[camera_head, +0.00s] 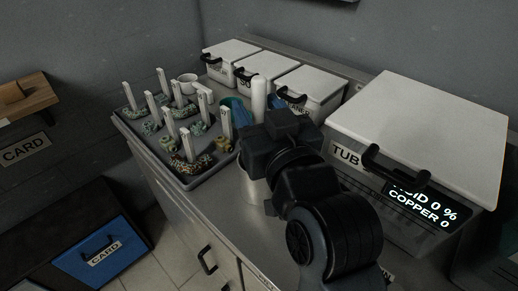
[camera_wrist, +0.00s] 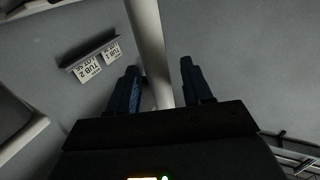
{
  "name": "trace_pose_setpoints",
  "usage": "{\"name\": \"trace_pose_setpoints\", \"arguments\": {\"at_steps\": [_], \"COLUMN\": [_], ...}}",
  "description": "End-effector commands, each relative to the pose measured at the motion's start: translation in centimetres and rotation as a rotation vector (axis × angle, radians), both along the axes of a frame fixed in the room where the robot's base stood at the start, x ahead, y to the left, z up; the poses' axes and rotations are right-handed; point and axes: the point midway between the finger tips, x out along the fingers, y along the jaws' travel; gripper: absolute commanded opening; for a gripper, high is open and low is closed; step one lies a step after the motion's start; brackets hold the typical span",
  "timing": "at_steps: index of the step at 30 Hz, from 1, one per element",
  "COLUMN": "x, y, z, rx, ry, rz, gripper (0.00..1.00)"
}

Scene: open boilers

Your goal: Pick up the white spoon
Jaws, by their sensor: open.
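The white spoon (camera_head: 259,92) shows as a pale upright handle just behind the front of my arm. Its lower part is hidden by my arm. In the wrist view the white shaft (camera_wrist: 147,40) runs down between my two dark blue fingers. My gripper (camera_wrist: 160,68) is open, with one finger on each side of the shaft. A gap shows between the shaft and the right finger; the left finger is closer to it, and I cannot tell whether it touches. In the head view my gripper (camera_head: 259,113) is partly hidden by my wrist.
A pale metal pot (camera_head: 254,184) stands beneath my wrist. A dark tray (camera_head: 181,180) with several white-tagged pieces and a mug (camera_head: 187,84) lie to the left. Lidded white boxes (camera_head: 301,79) line the back. A large white tub (camera_head: 430,115) stands close on the right.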

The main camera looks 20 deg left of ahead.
Motion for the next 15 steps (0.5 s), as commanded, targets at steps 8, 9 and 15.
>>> {"name": "trace_pose_setpoints", "arguments": {"at_steps": [8, 9, 15], "x": [-0.01, -0.01, -0.02], "y": [-0.03, -0.03, -0.03], "z": [0.0, 0.0, 0.0], "rx": [0.0, 0.0, 0.0], "ry": [0.0, 0.0, 0.0], "rz": [0.0, 0.0, 0.0], "gripper": [0.29, 0.25, 0.06]}}
